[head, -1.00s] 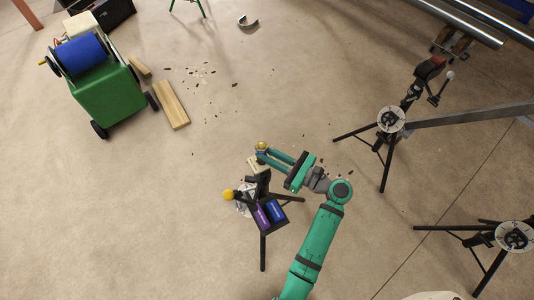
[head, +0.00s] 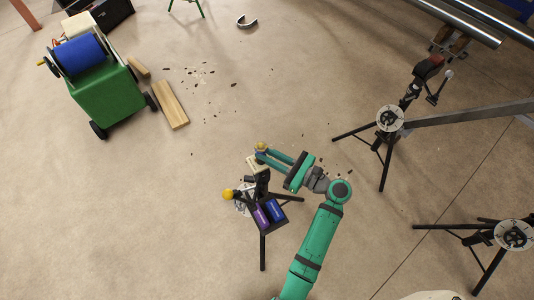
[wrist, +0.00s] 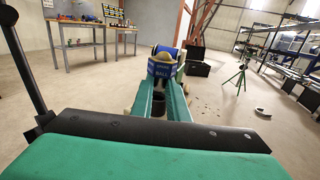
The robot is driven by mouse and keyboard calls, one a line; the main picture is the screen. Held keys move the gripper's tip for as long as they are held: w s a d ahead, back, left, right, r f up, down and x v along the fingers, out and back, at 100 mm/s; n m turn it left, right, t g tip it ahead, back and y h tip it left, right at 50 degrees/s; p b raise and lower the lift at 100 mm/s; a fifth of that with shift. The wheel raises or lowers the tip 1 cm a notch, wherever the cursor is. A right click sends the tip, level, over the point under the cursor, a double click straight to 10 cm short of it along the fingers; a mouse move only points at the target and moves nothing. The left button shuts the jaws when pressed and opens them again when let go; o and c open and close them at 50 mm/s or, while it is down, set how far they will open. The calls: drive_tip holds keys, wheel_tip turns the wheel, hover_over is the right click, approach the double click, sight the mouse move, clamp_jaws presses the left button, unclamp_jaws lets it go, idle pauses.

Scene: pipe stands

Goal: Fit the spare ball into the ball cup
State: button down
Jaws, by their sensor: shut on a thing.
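In the head view the gripper is over the far end of the small tripod stand (head: 263,240). Whether the ball touches the cup cannot be told, as the fingers hide part of that area.
More tripod stands (head: 390,119) stand at right. A green cart (head: 110,98) and wood planks (head: 171,105) are at upper left. Floor between is mostly clear.

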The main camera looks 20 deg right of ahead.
drive_tip(key=shift+f, duration=0.8)
idle(0.4)
drive_tip(key=shift+r, duration=0.55)
drive_tip(key=shift+f, duration=0.5)
idle(1.7)
drive_tip(key=shift+r, duration=0.45)
drive_tip(key=shift+f, duration=0.65)
idle(1.3)
drive_tip(key=shift+r, duration=0.1)
drive_tip(key=shift+r, duration=0.5)
drive_tip(key=c, duration=1.6)
unclamp_jaws()
drive_tip(key=shift+c, duration=0.2)
